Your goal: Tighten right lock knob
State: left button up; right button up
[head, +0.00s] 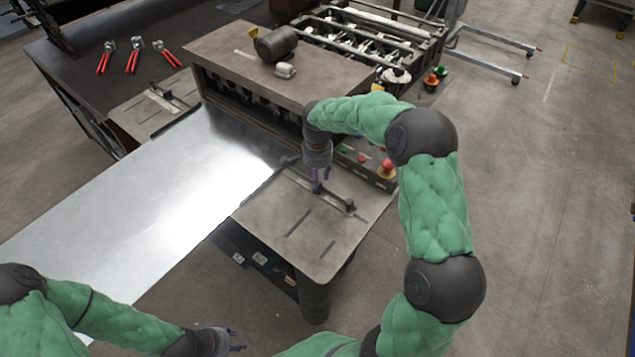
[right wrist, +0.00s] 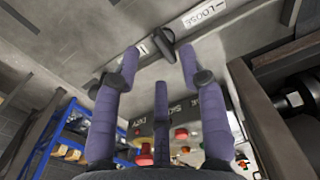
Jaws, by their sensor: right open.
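The right lock knob (right wrist: 163,43) is a small dark handle on a grey guide bar, seen in the right wrist view between my fingertips. A label reading LOOSE is beside it. My right gripper (right wrist: 160,62) is open, with purple-grey fingers on either side of the knob; I cannot tell if they touch it. In the head view my right gripper (head: 318,184) points down over the guide bar on the right side table (head: 285,222), and it mostly hides the knob. My left gripper (head: 236,341) is open and empty at the bottom, away from the machine.
A shiny metal sheet (head: 150,200) lies left of the side table. The machine's brown top (head: 225,52) carries a dark cylinder (head: 276,43). A control box with coloured buttons (head: 386,169) stands close to my right forearm. Red-handled tools (head: 133,56) lie on the far left bench.

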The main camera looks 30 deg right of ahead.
notch_tip(320, 180, up, 8)
dwell(0.8)
